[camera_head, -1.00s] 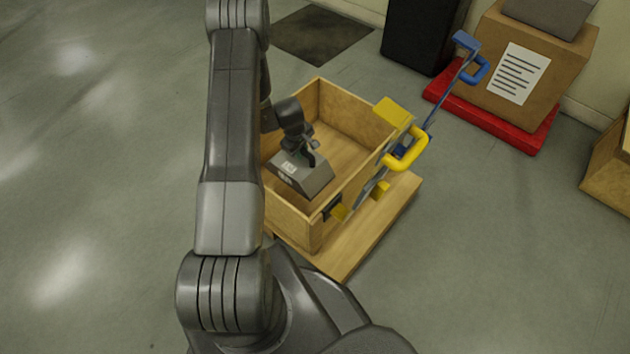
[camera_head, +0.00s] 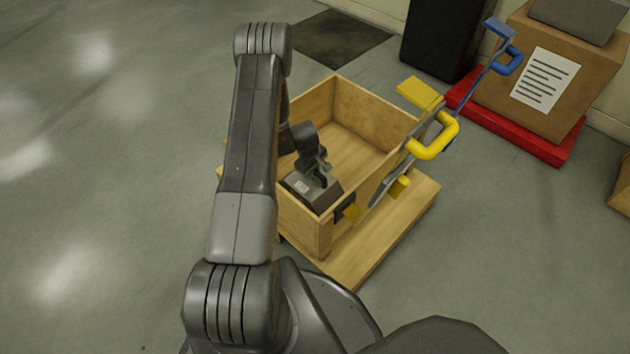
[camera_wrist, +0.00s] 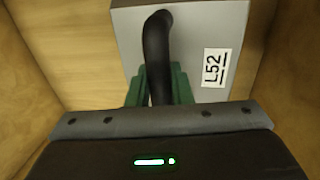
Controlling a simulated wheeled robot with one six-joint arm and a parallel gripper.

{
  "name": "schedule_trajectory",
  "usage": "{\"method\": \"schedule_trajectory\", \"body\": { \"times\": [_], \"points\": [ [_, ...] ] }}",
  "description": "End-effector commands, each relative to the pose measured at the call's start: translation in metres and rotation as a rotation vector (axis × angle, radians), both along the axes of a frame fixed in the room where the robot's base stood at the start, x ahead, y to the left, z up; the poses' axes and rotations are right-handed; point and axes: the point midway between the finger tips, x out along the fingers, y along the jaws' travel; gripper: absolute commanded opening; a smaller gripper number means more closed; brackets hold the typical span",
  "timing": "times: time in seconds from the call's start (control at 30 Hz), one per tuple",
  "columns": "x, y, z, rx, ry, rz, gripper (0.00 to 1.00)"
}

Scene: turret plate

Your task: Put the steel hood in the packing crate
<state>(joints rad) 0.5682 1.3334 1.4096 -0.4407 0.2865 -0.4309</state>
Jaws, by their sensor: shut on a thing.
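The steel hood (camera_head: 320,200) is a grey sloped box with a white label and a dark handle on top. It is inside the wooden packing crate (camera_head: 298,228), near the end closest to me. The near wall hides its lower part, so I cannot tell whether it touches the crate floor. My gripper (camera_head: 317,170) is above the hood, shut on its handle. In the wrist view, the green finger pads of my gripper (camera_wrist: 160,86) close around the black handle. The hood (camera_wrist: 198,40) there shows an "L52" label, with crate walls on both sides.
The crate stands on a wooden platform (camera_head: 408,212). A yellow handle (camera_head: 437,140) rises at the crate's right side. A cardboard box (camera_head: 530,105) sits on a red base (camera_head: 520,135) at the back right, near a black cabinet (camera_head: 440,38). The left floor is clear.

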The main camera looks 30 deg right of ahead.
Motion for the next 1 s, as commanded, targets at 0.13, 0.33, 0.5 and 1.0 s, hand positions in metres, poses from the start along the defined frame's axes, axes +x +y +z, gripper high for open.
{"method": "schedule_trajectory", "body": {
  "times": [0.13,0.33,0.5,1.0],
  "points": [
    [0.001,-0.001,-0.011,-0.001,-0.002,0.0,0.0],
    [0.001,-0.001,-0.037,-0.001,-0.002,0.0,0.0],
    [0.001,-0.001,-0.038,-0.002,-0.004,0.001,0.0],
    [0.0,0.0,-0.041,-0.001,-0.001,0.0,0.41]
  ]
}}
